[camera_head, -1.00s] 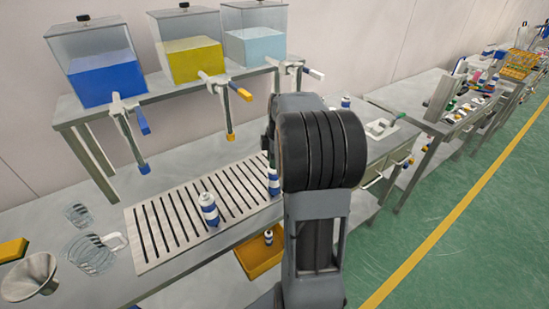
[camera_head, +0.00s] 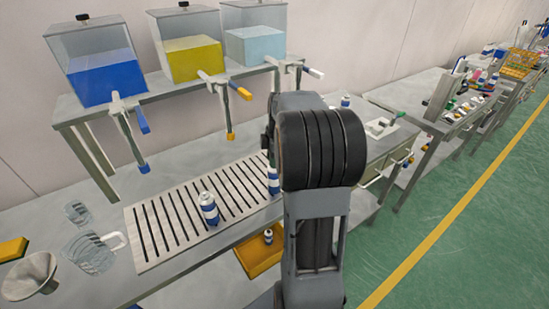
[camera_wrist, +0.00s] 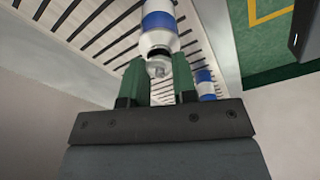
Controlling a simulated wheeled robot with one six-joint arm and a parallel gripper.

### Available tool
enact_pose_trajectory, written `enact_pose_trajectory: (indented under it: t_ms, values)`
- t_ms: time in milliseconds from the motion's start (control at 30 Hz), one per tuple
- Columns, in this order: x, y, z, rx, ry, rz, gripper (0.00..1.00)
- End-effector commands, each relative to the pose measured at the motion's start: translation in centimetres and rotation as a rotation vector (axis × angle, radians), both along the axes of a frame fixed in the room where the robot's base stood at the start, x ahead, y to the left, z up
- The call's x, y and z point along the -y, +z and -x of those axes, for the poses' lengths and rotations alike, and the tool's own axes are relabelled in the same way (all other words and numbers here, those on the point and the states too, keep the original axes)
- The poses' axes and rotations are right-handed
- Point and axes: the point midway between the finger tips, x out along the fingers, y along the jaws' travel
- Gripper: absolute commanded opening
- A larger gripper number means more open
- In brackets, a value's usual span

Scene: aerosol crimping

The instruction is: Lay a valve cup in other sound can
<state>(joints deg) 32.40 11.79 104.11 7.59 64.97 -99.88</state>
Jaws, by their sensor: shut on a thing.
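In the wrist view, my gripper (camera_wrist: 160,82) has two green fingers shut on a small metal piece, the valve cup (camera_wrist: 158,68). It is right at the open top of a white and blue can (camera_wrist: 160,22); I cannot tell whether cup and can touch. A second can (camera_wrist: 206,86) stands to the right, partly behind a finger. In the head view, one can (camera_head: 209,208) stands upright on the slatted grate and another (camera_head: 273,181) is partly hidden by my arm. My gripper is hidden there.
The slatted grate (camera_head: 150,232) lies on the steel bench, under a shelf with several liquid tanks (camera_head: 193,60) and taps. A yellow bin (camera_head: 258,258) below holds a can (camera_head: 268,237). A jug (camera_head: 92,252), a beaker (camera_head: 77,213) and a funnel (camera_head: 30,277) stand at left.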

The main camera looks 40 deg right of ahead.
Motion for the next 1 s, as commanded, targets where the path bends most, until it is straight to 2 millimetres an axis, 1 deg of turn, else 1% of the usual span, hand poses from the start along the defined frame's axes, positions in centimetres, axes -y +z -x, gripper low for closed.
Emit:
enact_pose_trajectory:
  t_ms: [267, 300, 567, 600, 733, 767, 1000]
  values:
    - [0.00, 0.01, 0.00, 0.000, 0.000, 0.000, 0.05]
    - [0.00, 0.01, 0.00, 0.000, 0.000, 0.000, 0.29]
    - [0.00, 0.01, 0.00, 0.000, 0.000, 0.000, 0.54]
    - [0.00, 0.01, 0.00, 0.000, 0.000, 0.000, 0.56]
    - [0.00, 0.00, 0.00, 0.000, 0.000, 0.000, 0.56]
    - [0.00, 0.00, 0.00, 0.000, 0.000, 0.000, 0.58]
    - [0.00, 0.00, 0.00, 0.000, 0.000, 0.000, 0.81]
